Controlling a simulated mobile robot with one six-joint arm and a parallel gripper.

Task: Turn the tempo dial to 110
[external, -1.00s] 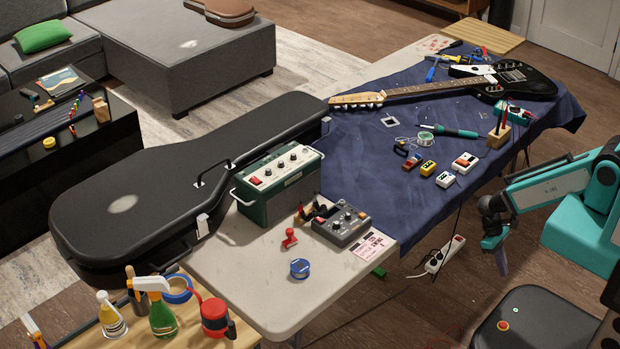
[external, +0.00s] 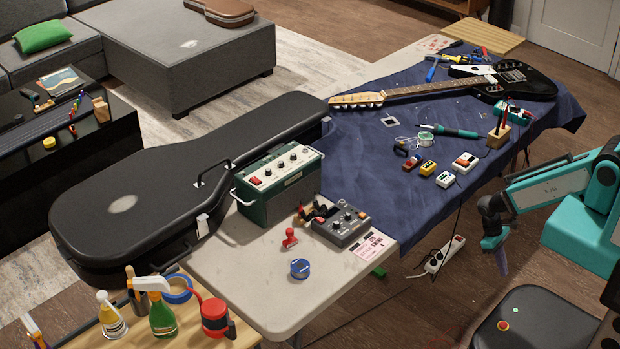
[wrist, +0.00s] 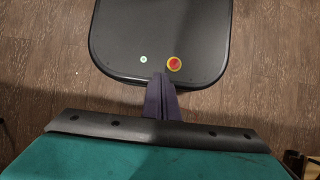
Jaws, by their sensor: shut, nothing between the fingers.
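A grey box with several knobs (external: 342,226) sits on the bare pale end of the table. Its dial markings are too small to read, so I cannot tell which knob is the tempo dial or where it points. My gripper (external: 503,264) hangs over the floor beyond the table's right side, well apart from the grey box and pointing down. In the wrist view my gripper (wrist: 163,92) shows purple fingers together with nothing between them. The grey box is not in the wrist view.
A green amplifier (external: 281,192) stands behind the box, beside a black guitar case (external: 130,190). A red stamp-like item (external: 290,238), blue tape roll (external: 300,268) and pink printed card (external: 373,245) lie near it. Several pedals and a guitar (external: 512,80) lie on the blue cloth (external: 350,150).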

